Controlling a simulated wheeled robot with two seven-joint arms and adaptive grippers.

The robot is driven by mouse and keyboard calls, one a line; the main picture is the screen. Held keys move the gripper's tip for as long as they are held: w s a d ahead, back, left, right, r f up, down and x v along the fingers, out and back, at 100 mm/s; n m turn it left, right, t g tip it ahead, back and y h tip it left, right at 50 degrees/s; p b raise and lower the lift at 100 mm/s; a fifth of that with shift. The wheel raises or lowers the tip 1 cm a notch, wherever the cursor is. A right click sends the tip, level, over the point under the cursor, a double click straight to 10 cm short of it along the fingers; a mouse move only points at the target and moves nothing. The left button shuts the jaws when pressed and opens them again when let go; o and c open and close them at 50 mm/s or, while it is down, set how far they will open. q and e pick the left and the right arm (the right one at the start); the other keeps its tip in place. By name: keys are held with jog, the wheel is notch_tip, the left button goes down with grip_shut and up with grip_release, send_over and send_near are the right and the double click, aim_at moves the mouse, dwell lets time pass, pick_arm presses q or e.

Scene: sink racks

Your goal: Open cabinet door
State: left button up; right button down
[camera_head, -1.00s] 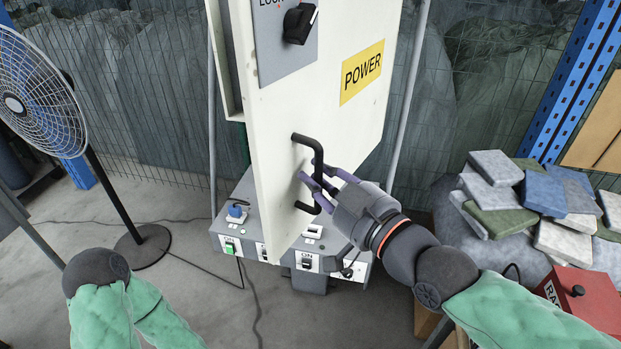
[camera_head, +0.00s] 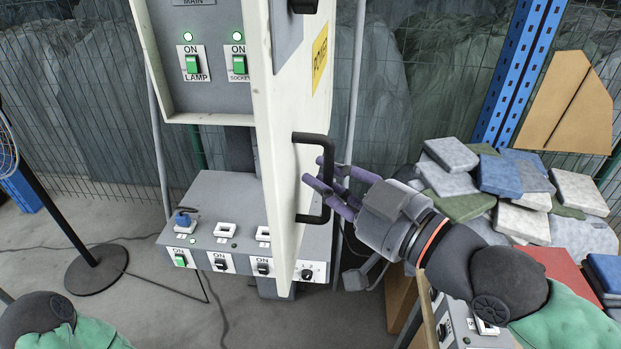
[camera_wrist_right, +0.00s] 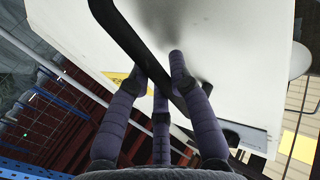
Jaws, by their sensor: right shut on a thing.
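The white cabinet door (camera_head: 283,120) stands ajar in the head view, seen nearly edge-on, with the cabinet interior (camera_head: 205,90) showing to its left. A black bar handle (camera_head: 314,138) is on the door's outer face. My right gripper (camera_head: 328,190) has its purple fingers shut around the handle. In the right wrist view the fingers (camera_wrist_right: 163,85) wrap the dark handle (camera_wrist_right: 128,38) close to the white door (camera_wrist_right: 225,45). My left arm shows at the lower left of the head view, but its gripper is out of frame.
A grey switch box (camera_head: 210,205) stands below the cabinet. A fan stand (camera_head: 95,268) is at the left. Grey, blue and green bags (camera_head: 515,190) are piled at the right, near a blue post (camera_head: 515,70). Wire fence runs behind.

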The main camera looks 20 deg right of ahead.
jog(key=shift+s+d+r, duration=0.1)
jog(key=shift+d+r, duration=0.05)
jog(key=shift+d, duration=0.05)
jog(key=c, duration=1.1)
grip_release()
jog(key=v, duration=0.7)
jog(key=shift+s, duration=0.2)
jog(key=shift+d, duration=0.1)
